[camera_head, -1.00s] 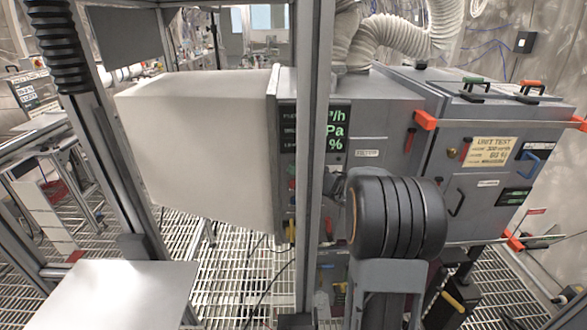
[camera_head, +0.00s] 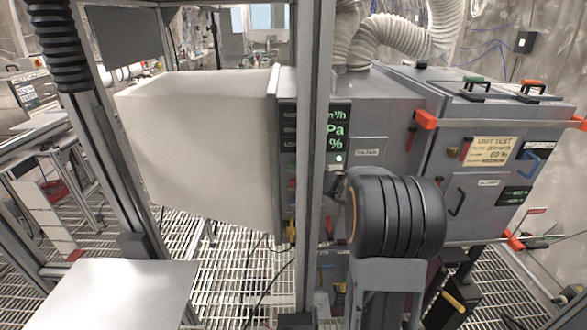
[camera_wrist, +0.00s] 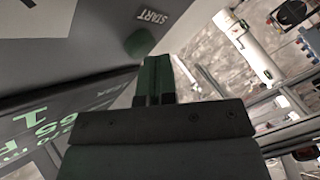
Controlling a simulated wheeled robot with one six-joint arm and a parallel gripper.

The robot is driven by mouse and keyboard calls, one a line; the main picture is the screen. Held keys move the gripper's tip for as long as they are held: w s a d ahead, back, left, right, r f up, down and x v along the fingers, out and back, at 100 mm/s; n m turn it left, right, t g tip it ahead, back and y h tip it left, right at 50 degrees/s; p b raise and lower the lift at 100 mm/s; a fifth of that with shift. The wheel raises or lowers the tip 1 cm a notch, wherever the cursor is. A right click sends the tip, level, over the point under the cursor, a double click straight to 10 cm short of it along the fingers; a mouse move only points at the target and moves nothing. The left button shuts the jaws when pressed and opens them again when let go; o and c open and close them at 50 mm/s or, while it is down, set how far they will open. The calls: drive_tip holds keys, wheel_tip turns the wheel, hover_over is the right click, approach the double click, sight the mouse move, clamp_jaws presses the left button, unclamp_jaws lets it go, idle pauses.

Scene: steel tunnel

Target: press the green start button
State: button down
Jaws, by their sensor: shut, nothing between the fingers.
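The green start button (camera_wrist: 140,43) shows in the wrist view on a grey panel, beside a label reading START (camera_wrist: 152,17). My gripper (camera_wrist: 156,62) is shut and empty, its fingertips close to the button's edge. I cannot tell whether they touch it. In the head view, I cannot make out the button; the metal post and my arm hide part of the panel. A dark display (camera_head: 338,130) with green text is on the grey machine (camera_head: 375,110), with a small bright dot near its lower edge.
A vertical metal post (camera_head: 311,130) stands in front of the machine. A large pale block (camera_head: 200,140) adjoins it on the left. A cabinet (camera_head: 470,190) with orange latches is on the right. A flat pale plate (camera_head: 120,290) lies at lower left. The floor is metal grating (camera_head: 230,285).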

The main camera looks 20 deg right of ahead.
drive_tip(key=shift+s, duration=0.2)
drive_tip(key=shift+s+a+b, duration=0.15)
drive_tip(key=shift+s+a, duration=0.25)
drive_tip(key=shift+s, duration=0.5)
drive_tip(key=shift+s+a+b, duration=0.2)
drive_tip(key=shift+s+a, duration=0.15)
drive_tip(key=shift+s, duration=0.55)
drive_tip(key=shift+s+a+b, duration=0.15)
drive_tip(key=shift+s+a, duration=0.25)
drive_tip(key=shift+s, duration=0.5)
